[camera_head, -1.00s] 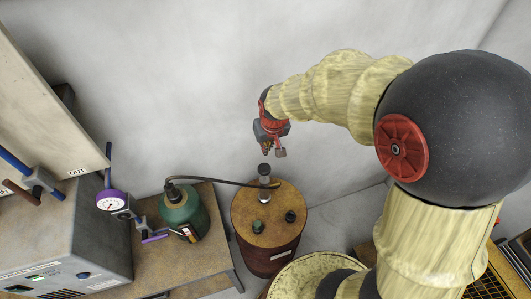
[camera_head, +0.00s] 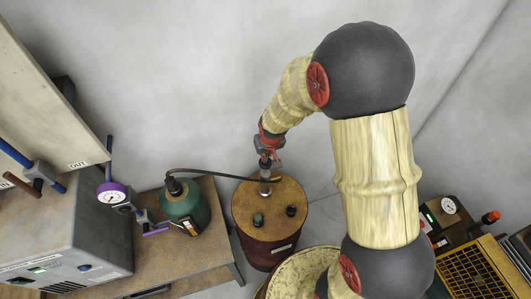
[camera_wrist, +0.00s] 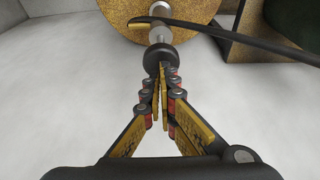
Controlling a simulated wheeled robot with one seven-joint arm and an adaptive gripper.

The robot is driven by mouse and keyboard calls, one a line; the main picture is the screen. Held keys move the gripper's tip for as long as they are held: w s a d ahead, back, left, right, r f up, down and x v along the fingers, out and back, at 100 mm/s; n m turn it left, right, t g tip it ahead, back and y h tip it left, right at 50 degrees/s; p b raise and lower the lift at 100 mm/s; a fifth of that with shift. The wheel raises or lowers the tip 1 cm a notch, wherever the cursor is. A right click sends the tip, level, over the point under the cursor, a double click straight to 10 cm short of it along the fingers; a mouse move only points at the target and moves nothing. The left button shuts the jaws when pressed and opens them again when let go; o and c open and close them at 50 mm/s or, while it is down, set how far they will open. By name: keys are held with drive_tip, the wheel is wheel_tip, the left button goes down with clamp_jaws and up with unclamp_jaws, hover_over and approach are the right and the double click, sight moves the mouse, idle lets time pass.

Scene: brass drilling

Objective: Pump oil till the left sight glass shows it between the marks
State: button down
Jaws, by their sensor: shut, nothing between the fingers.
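The hand pump (camera_head: 265,187) stands on top of a rusty brown drum (camera_head: 289,230), with a dark round knob (camera_wrist: 160,54) on its upright rod. My gripper (camera_head: 265,158) is shut and empty, directly above the pump. In the wrist view the closed fingertips (camera_wrist: 162,72) are at the knob; I cannot tell whether they touch it. A black hose (camera_head: 215,173) runs from the pump to a green rounded vessel (camera_head: 182,203), which has a small gauge-like plate (camera_head: 190,228) on its front. No oil level is readable in it.
A purple-rimmed dial gauge (camera_head: 112,193) and a grey machine (camera_head: 75,240) stand at left, with blue-handled valves. Two small caps sit on the drum top. A round pale bin (camera_head: 296,268) and a yellow grate (camera_head: 470,270) are in front and at right. The back wall is bare.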

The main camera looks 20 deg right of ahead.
wheel_tip(320, 180, down, 5)
drive_tip(key=b, duration=0.4)
drive_tip(key=shift+f, duration=0.2)
drive_tip(key=shift+r, duration=0.1)
wheel_tip(320, 180, up, 4)
drive_tip(key=p, duration=0.2)
drive_tip(key=shift+p, duration=0.35)
drive_tip(key=v, duration=1)
drive_tip(key=shift+s, duration=0.1)
idle(0.8)
